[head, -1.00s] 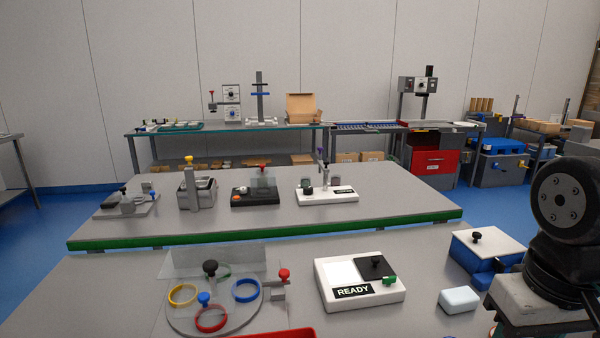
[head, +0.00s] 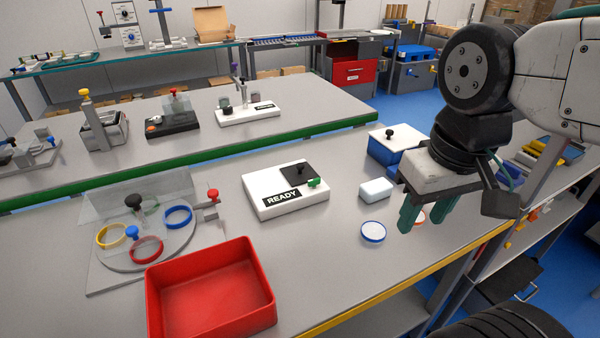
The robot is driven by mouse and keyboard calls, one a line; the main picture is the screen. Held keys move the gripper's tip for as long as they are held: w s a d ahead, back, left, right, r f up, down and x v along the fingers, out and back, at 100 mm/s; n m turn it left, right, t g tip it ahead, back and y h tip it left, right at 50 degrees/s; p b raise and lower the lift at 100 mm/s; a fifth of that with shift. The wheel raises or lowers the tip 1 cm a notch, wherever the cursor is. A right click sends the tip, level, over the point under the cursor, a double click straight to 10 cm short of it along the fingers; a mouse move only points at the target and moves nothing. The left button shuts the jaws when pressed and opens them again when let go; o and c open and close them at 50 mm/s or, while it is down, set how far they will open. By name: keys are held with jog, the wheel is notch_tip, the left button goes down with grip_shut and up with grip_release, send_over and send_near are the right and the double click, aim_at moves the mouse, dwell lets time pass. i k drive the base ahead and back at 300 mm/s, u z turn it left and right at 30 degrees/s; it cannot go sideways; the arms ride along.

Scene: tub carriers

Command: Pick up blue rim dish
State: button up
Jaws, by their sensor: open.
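The blue rim dish (head: 373,232) is a small round white dish with a blue edge. It lies flat on the grey bench, just left of my gripper in the head view. My gripper (head: 409,218) points down with its green fingers apart, and nothing shows between them. It hangs over the bench's right part, to the right of the blue rim dish. A second dish with an orange rim (head: 419,217) is partly hidden behind the fingers.
A pale block (head: 377,190) and a blue box with a white lid (head: 391,146) stand behind the dish. A white READY unit (head: 275,196) is to the left. A red tub (head: 209,289) sits front left. The bench between tub and dish is clear. A yellow edge (head: 380,297) marks the front.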

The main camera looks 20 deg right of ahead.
aim_at(371, 231)
jog(key=k, duration=0.5)
jog(key=u, duration=2.5)
jog(key=i, duration=0.85)
jog(key=z, duration=2.85)
